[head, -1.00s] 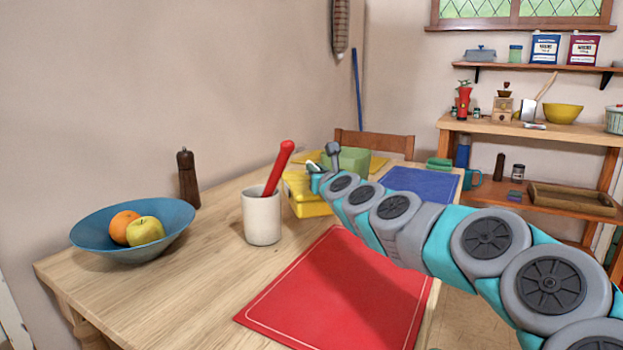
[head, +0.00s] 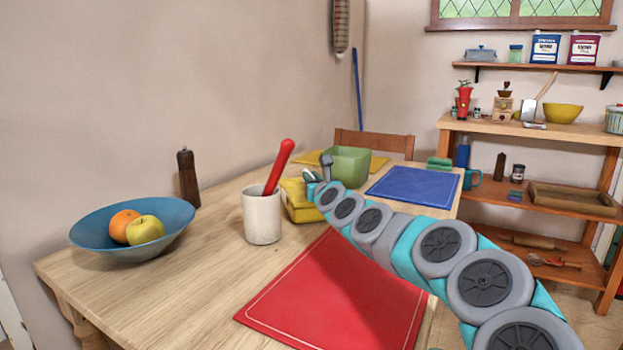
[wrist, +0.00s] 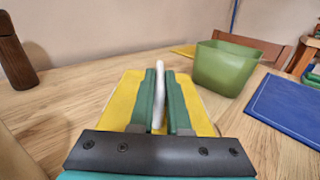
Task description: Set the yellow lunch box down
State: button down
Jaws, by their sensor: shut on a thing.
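The yellow lunch box (head: 298,207) is at the middle of the wooden table, just behind and right of the white crock in the head view. My arm partly hides it there. In the wrist view, the yellow lunch box (wrist: 120,98) lies under my gripper (wrist: 160,75), whose two green fingers are shut on its pale handle (wrist: 159,68). In the head view my gripper (head: 312,180) is small and mostly hidden by the arm. The box looks level and close to the tabletop; I cannot tell whether its underside touches.
A white crock (head: 262,218) with a red-handled utensil stands close left of the box. A green bin (head: 350,163) stands behind it. A blue mat (head: 414,186) and a red mat (head: 335,295) are bare. A blue fruit bowl (head: 130,245) and pepper mill (head: 188,178) are left.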

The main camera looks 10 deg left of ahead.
jog(key=shift+f, duration=0.2)
jog(key=c, duration=0.9)
grip_release()
jog(key=shift+r, duration=0.1)
